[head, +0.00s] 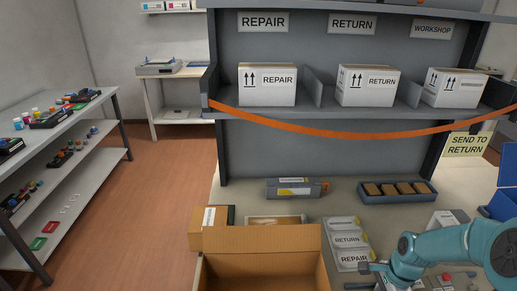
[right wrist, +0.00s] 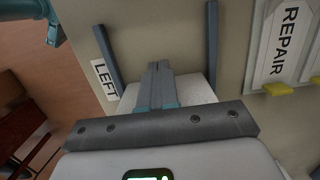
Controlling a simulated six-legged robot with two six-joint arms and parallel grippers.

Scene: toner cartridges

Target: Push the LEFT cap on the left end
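In the right wrist view my right gripper (right wrist: 158,66) has its two grey fingers side by side, with no visible gap. They lie over a pale block (right wrist: 196,90), largely hidden by them. A dark grey post stands on each side: a left post (right wrist: 110,58) and a right post (right wrist: 212,45). A LEFT label (right wrist: 104,78) lies beside the left post. In the head view my right arm (head: 435,250) reaches in at lower right. A grey cartridge (head: 297,194) with a yellow stripe lies at the back of the bench. I cannot make out a cap. My left gripper is out of view.
A blue tray (head: 399,199) holds several brown blocks. An orange strap (head: 330,132) crosses the shelf.

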